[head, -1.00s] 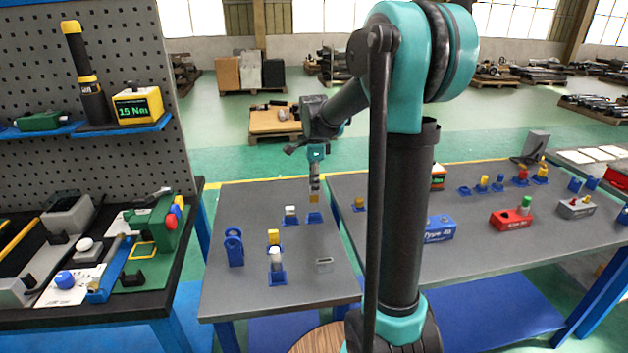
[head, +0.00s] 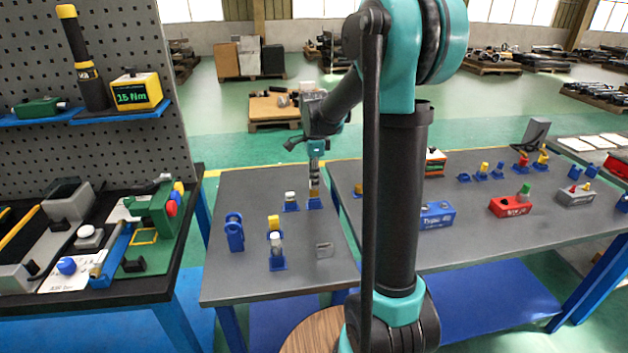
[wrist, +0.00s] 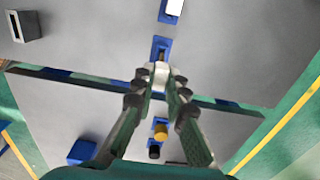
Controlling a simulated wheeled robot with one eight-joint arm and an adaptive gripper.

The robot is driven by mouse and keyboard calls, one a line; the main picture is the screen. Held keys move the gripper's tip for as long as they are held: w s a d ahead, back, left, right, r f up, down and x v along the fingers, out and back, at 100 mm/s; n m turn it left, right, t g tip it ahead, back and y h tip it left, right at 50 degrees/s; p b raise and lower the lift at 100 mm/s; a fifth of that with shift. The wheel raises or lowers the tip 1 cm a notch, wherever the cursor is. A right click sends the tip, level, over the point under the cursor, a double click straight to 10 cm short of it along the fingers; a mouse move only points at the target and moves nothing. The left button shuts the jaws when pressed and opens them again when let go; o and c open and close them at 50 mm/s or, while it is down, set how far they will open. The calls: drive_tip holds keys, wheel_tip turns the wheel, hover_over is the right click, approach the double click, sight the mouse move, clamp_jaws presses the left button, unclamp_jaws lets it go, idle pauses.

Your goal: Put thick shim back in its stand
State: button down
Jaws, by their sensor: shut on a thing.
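My gripper (head: 314,188) points straight down over a blue stand (head: 314,203) near the back right corner of the small grey table. It is shut on a small block, the thick shim, which looks pale between the fingertips in the wrist view (wrist: 160,76). The shim is at the stand, right above or in it; I cannot tell whether it is seated. In the wrist view the blue stand (wrist: 159,46) shows just beyond the fingertips, partly hidden by them and the shim.
A blue stand with a white-topped piece (head: 290,200) is close to the left. A second table (head: 470,235) stands right.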

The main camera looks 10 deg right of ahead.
drive_tip(key=shift+f, duration=0.15)
drive_tip(key=shift+f, duration=1.5)
drive_tip(key=c, duration=1.5)
unclamp_jaws()
drive_tip(key=shift+o, duration=0.2)
drive_tip(key=shift+r, duration=2.45)
